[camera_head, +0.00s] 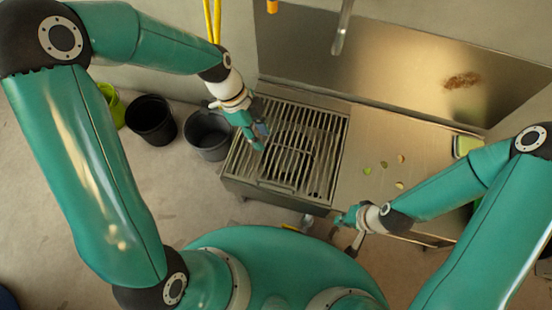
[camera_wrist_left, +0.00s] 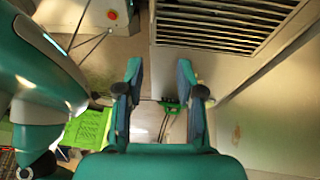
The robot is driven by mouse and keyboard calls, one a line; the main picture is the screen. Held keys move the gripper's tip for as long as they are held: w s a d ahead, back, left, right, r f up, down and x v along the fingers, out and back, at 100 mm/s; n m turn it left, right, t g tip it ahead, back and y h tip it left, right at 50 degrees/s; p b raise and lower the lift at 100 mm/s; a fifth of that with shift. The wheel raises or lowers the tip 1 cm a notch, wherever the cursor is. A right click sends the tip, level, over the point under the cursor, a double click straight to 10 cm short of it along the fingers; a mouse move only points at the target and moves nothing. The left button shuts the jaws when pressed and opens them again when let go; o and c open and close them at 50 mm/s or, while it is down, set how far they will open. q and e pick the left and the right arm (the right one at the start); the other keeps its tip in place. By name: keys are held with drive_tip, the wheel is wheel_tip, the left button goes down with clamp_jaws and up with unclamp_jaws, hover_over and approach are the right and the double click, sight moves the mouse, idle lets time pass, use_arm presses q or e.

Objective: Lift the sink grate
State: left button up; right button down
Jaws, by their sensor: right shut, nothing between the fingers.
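The sink grate (camera_head: 318,160) is a dark metal rack of parallel slats lying in the top of the steel sink (camera_head: 275,198), left of the worktop. My left gripper (camera_head: 260,138) is over the grate's left part, with its fingers pointing down to the right; I cannot tell whether it touches the slats. In the left wrist view my left gripper (camera_wrist_left: 160,70) has its two fingers wide apart with nothing between them. A slatted panel shows at the upper right there; I cannot tell if it is the grate. My right gripper (camera_head: 346,217) is shut and empty near the worktop's front edge.
The steel worktop (camera_head: 375,140) right of the sink carries several small green and tan scraps. A steel backsplash (camera_head: 420,70) with a brown stain rises behind. Black buckets (camera_head: 152,118) and a lime bucket (camera_head: 113,105) stand on the floor at left. A tap (camera_head: 341,28) hangs above.

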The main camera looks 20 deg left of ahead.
use_arm(q)
drive_tip(key=shift+f, duration=0.2)
drive_tip(key=c, duration=0.4)
drive_tip(key=s+f+n, duration=0.1)
drive_tip(key=f+n, duration=0.2)
drive_tip(key=f, duration=0.1)
drive_tip(key=s+f+n, duration=0.2)
drive_tip(key=f+n, duration=0.2)
drive_tip(key=s+d+f+n, duration=0.1)
drive_tip(key=s+f+n, duration=0.1)
drive_tip(key=f+n, duration=0.1)
drive_tip(key=shift+f+t, duration=0.3)
drive_tip(key=shift+f, duration=0.1)
clamp_jaws()
drive_tip(key=s+f+n+t, duration=0.1)
drive_tip(key=s+f+n, duration=0.5)
drive_tip(key=n, duration=0.4)
drive_tip(key=shift+d, duration=0.25)
drive_tip(key=shift+s, duration=0.2)
